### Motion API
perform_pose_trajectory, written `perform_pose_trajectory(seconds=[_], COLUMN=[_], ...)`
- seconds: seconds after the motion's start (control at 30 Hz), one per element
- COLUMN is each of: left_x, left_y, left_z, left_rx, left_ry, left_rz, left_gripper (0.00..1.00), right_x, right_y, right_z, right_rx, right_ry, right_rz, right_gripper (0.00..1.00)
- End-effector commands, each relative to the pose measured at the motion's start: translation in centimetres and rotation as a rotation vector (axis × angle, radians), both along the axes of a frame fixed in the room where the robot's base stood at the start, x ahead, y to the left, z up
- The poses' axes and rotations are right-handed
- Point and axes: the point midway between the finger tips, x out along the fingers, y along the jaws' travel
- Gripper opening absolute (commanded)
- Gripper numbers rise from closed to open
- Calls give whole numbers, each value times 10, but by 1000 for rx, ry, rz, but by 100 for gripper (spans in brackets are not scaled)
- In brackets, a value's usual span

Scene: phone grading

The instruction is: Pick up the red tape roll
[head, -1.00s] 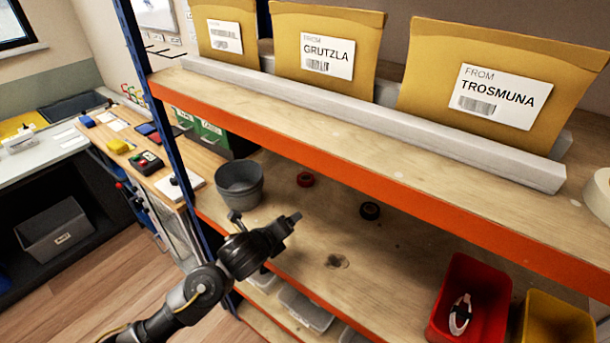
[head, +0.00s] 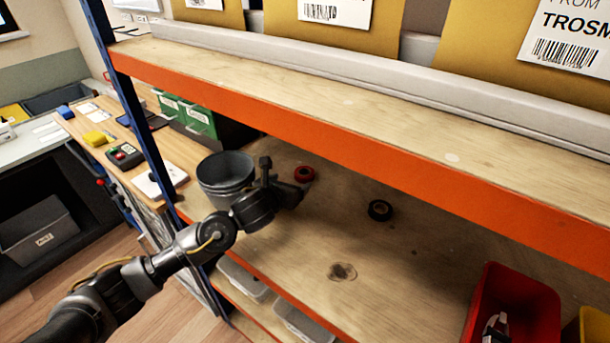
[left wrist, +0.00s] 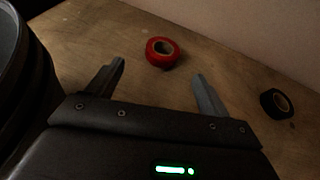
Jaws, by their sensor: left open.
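The red tape roll (head: 304,174) lies flat on the wooden middle shelf, just beyond my left gripper. My left gripper (head: 286,178) is open and empty, reaching in over that shelf from the left. In the left wrist view, the red tape roll (left wrist: 162,52) sits ahead of the gap between the two fingers of my left gripper (left wrist: 160,78), apart from both. A black tape roll (head: 380,210) lies on the same shelf to the right; it also shows in the left wrist view (left wrist: 277,103). My right gripper is not in view.
A grey bucket (head: 226,176) stands close to my left gripper. The orange-edged upper shelf (head: 340,143) runs overhead, holding yellow envelopes. A red bin (head: 515,305) stands at the lower right. The shelf between the black roll and the bin is clear.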

Motion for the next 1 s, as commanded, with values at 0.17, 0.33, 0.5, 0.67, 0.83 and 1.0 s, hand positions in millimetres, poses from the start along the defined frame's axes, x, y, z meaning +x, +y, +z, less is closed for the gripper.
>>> perform_pose_trajectory(seconds=[0.17,0.33,0.5,0.67,0.83,1.0], left_x=[24,36,38,47,65,78], left_y=[-11,-16,-18,-23,-33,-37], left_z=[-8,-15,-16,-18,-25,-33], left_rx=[-2,0,-1,-2,-2,-1], left_ry=[1,1,1,2,3,1], left_rz=[0,-2,-4,-2,-2,-3], left_gripper=[80,80,80,80,80,80], right_x=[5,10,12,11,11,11], right_y=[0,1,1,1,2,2], right_z=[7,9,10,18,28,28], right_rx=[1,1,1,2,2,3], right_ry=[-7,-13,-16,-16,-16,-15], right_rz=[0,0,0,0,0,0], right_gripper=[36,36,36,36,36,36])
